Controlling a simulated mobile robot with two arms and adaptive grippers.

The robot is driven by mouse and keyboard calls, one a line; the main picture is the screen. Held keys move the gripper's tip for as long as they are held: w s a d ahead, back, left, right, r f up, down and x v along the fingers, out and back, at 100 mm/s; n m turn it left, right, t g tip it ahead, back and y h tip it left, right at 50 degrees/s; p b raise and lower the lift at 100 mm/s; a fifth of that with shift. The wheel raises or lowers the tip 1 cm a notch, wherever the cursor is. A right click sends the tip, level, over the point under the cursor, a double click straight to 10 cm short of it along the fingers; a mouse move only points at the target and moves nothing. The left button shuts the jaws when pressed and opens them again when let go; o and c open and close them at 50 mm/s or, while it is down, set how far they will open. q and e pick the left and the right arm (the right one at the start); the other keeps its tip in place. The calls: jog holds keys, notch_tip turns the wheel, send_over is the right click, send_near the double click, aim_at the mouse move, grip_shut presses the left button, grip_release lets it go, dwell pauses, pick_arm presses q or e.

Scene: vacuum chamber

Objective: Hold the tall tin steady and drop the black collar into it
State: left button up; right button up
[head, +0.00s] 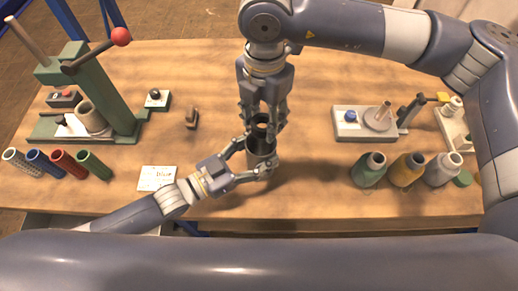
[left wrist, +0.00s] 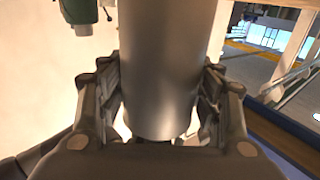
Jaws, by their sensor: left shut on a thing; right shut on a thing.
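The tall tin (head: 261,158) is a grey metal cylinder standing near the front middle of the table. My left gripper (head: 249,162) comes in from the left and is shut around it. In the left wrist view the tin (left wrist: 165,70) is a large smooth cylinder between the two fingers. My right gripper (head: 262,127) points down from the far side and is shut on the black collar (head: 262,119), a dark ring. In the head view the collar appears at the tin's mouth; I cannot tell whether it is above the mouth or partly inside.
A green press (head: 95,90) with a red-knobbed lever stands at the left. Several coloured spools (head: 62,163) and a white card (head: 157,178) lie at front left. Several bottle-like cones (head: 407,170) and a white fixture plate (head: 365,123) are at right. A small brown part (head: 192,118) lies left of the tin.

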jog(key=shift+f, duration=1.35)
jog(key=o, duration=1.3)
notch_tip(320, 180, up, 12)
